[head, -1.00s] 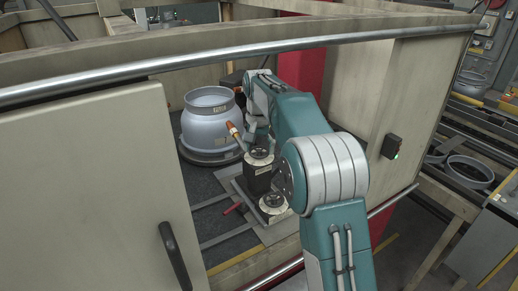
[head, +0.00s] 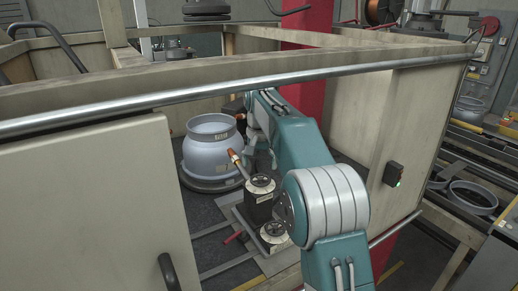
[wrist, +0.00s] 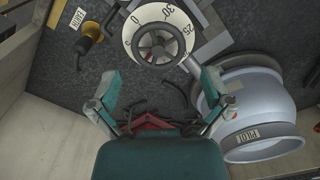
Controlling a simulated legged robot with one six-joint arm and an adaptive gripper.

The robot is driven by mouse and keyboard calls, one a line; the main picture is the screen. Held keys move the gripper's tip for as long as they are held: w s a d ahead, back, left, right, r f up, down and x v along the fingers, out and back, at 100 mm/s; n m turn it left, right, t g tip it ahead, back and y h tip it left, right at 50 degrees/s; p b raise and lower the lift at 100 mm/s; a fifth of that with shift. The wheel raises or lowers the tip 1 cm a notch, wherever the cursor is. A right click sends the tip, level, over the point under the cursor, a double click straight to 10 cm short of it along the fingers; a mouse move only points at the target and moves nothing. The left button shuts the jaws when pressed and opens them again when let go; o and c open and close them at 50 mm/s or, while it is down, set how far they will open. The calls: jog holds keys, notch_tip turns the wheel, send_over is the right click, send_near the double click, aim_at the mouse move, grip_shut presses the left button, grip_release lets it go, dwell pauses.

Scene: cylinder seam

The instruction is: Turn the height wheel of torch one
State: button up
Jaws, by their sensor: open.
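A round white dial (wrist: 158,36) with numbers around its rim shows in the wrist view, with a small hand wheel (wrist: 157,46) at its middle. My gripper (wrist: 162,76) is open and empty. Its two fingers stand apart below the dial in the picture, with no visible contact. In the head view, two dark blocks with dial tops, an upper one (head: 260,184) and a lower one (head: 273,231), stand by a copper-tipped torch (head: 235,158). My gripper (head: 262,148) is partly hidden there by my arm, just behind the blocks. Which dial belongs to torch one cannot be read.
A grey cylinder (head: 210,148) labelled PILOT (wrist: 248,136) stands close to the right finger in the wrist view. An orange clamp (wrist: 92,32) with an EARTH tag is at upper left. A metal rail (head: 250,85) and a panel (head: 90,195) front the enclosure.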

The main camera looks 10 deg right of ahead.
aim_at(259, 179)
notch_tip(259, 179, up, 8)
jog(key=shift+f, duration=0.15)
jog(key=shift+a, duration=0.1)
dwell(0.4)
